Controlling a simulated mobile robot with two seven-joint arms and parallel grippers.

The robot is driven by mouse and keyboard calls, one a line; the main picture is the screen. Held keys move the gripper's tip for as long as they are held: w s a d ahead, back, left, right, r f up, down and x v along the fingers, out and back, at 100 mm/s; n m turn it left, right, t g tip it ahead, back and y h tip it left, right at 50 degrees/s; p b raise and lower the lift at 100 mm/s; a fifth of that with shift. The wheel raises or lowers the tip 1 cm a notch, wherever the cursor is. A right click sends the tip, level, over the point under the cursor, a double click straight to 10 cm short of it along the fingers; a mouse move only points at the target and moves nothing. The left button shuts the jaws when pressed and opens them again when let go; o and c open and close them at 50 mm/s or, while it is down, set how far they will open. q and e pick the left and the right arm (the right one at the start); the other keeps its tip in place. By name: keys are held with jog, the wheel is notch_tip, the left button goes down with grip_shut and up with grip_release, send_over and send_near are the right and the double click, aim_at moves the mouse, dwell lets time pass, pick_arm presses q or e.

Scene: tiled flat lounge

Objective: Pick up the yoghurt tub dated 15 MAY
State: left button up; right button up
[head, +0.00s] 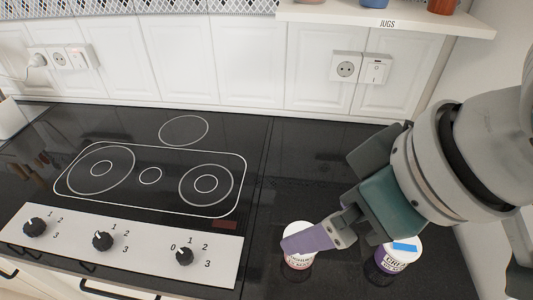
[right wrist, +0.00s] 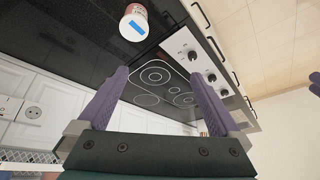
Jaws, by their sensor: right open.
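Two small white-lidded tubs stand on the dark worktop in the head view. The left tub (head: 299,262) has reddish print that seems to read yoghurt, and a purple finger of my right gripper (head: 308,238) covers part of its lid. The right tub (head: 391,262) has a purple band, different lettering and a blue label on its lid; my arm partly covers it. No date is legible. In the right wrist view my right gripper (right wrist: 160,75) is open and empty. A reddish tub with a blue lid label (right wrist: 133,27) stands beyond its left finger, outside the jaws.
A black hob (head: 150,175) with a white knob panel (head: 125,243) lies left of the tubs. White panelled wall and sockets (head: 346,68) stand behind. A shelf marked JUGS (head: 388,23) hangs at upper right. A purple piece at the right wrist view's edge may be my left gripper.

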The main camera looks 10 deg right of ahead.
jog(key=shift+h, duration=0.4)
jog(key=w+f+b, duration=0.2)
jog(key=f+b, duration=0.2)
jog(key=f, duration=0.1)
jog(key=w+d+f+b, duration=0.1)
jog(key=f+b, duration=0.4)
jog(key=w+d+f+b, duration=0.1)
jog(key=w+f+b, duration=0.1)
jog(key=f+b, duration=0.2)
jog(key=shift+w+d+f, duration=0.15)
jog(key=shift+f, duration=0.25)
jog(key=shift+w+d+f, duration=0.1)
jog(key=shift+w+f, duration=0.05)
jog(key=shift+f, duration=0.25)
jog(key=b+x, duration=0.1)
jog(key=x, duration=0.3)
jog(key=shift+w+f, duration=0.15)
jog(key=shift+f, duration=0.15)
jog(key=x, duration=0.1)
jog(key=b+x, duration=0.1)
jog(key=x, duration=0.3)
jog(key=shift+d+f+b, duration=0.2)
jog(key=shift+d+b, duration=0.05)
jog(key=shift+b, duration=0.15)
pick_arm(q)
notch_tip(320, 180, down, 19)
jog(key=shift+w, duration=0.2)
jog(key=shift+a+f, duration=0.1)
pick_arm(e)
jog(key=shift+c, duration=0.2)
